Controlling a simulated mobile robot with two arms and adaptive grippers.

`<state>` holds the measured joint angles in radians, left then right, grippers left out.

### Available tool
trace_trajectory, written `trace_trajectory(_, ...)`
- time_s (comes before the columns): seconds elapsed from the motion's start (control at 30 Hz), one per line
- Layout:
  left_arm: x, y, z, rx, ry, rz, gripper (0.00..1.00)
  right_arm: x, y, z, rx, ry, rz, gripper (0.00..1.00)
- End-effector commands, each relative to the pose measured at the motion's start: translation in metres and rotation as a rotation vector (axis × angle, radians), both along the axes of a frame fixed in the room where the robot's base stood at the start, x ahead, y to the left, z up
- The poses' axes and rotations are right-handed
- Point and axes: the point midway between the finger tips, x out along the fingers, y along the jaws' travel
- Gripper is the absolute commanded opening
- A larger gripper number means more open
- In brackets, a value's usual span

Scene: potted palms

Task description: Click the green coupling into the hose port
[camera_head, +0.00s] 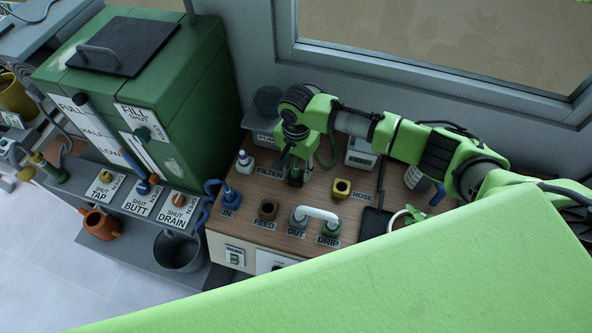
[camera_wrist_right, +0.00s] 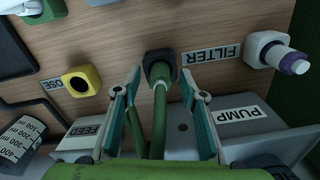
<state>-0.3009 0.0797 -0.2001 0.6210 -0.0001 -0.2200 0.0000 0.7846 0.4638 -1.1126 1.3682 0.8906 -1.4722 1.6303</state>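The green coupling (camera_wrist_right: 160,96), on a green hose, stands with its end at a dark square socket (camera_wrist_right: 158,58) beside the FILTER label in the right wrist view. I cannot tell how deep it sits. The yellow hose port (camera_head: 341,188), with a dark round opening, is beside the HOSE label; it also shows in the right wrist view (camera_wrist_right: 81,82) and looks empty. My right gripper (camera_head: 296,168) is above the socket. In the right wrist view its fingers (camera_wrist_right: 160,84) are apart on either side of the coupling, with gaps showing. My left gripper is out of view.
A white-grey bent pipe (camera_head: 318,214) joins the OUT and DRIP ports. A white fitting (camera_head: 245,162) stands beyond FILTER. The green tank (camera_head: 150,90) rises at left; a window is behind.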

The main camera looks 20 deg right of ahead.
Motion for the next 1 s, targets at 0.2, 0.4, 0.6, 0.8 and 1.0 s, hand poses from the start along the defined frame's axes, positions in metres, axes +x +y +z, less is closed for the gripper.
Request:
trace_trajectory(0.2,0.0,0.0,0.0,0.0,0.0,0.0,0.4,0.0,0.0,-0.003,0.001,-0.001,0.001,0.38)
trace_trajectory(0.4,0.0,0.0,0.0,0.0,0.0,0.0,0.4,0.0,0.0,-0.003,0.001,-0.001,0.0,0.0)
trace_trajectory(0.6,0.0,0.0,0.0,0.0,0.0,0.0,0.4,0.0,0.0,-0.003,0.001,-0.001,0.0,0.0)
trace_trajectory(0.8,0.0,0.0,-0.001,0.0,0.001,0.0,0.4,0.0,0.0,-0.001,0.001,-0.002,0.0,0.0)
trace_trajectory(1.0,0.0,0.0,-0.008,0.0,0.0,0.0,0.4,0.002,0.0,0.016,0.003,-0.004,-0.001,0.0)
